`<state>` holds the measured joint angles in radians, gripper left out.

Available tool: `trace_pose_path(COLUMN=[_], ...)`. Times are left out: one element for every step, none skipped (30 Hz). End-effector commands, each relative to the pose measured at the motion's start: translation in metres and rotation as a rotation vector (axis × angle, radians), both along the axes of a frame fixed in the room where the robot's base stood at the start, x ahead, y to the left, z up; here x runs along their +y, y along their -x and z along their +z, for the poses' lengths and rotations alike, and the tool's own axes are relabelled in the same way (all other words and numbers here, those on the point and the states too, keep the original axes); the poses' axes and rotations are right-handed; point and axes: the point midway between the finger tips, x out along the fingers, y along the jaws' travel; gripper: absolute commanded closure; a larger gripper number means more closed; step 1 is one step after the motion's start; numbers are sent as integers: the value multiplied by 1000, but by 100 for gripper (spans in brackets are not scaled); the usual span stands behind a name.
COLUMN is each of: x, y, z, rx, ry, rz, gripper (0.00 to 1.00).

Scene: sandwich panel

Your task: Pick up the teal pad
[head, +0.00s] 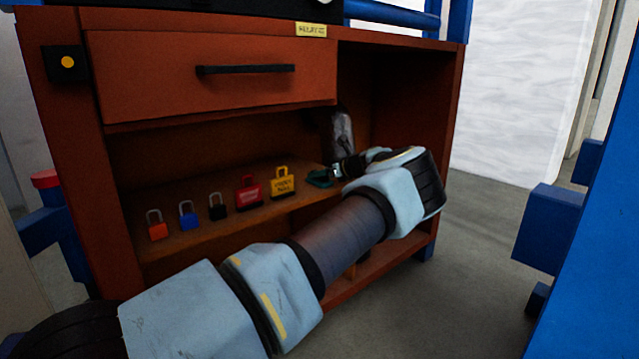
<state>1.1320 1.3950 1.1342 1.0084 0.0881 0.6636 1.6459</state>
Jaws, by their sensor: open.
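The teal pad (318,180) lies on the cabinet's middle shelf, right of the yellow padlock. My gripper (336,172) is at the pad's right side, in front of a grey bottle-like object. The gripper is open. It is small in the picture, and I cannot tell whether its fingers touch the pad or stand around it. My wrist and forearm hide the shelf to the right of the pad and part of the lower shelf.
The grey object (342,132) stands behind. A closed drawer (210,75) is above. Blue structures (548,228) stand at right.

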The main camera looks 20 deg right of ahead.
Motion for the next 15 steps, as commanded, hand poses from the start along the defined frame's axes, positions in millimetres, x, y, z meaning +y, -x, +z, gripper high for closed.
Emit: trace_pose_path(x=[3,4,4,5,5,5,5,5,5,5,5,5,5,5,5], y=[-6,-8,-10,-11,-11,-12,-12,-12,-12,-12,-12,-12,-12,-12,-12], z=[-3,-4,-5,-5,-5,-5,-5,-5,-5,-5,-5,-5,-5,-5,-5], rx=[-1,-1,-1,0,0,0,0,0,0,0,0,0,0,0,0], ry=[0,0,0,1,1,1,1,1,1,1,1,1,1,1,1], rz=[0,0,-1,-2,-2,-2,-2,-2,-2,-2,-2,-2,-2,-2,-2], gripper=[32,32,32,32,32,32,32,32,32,32,32,36,39,43,47])
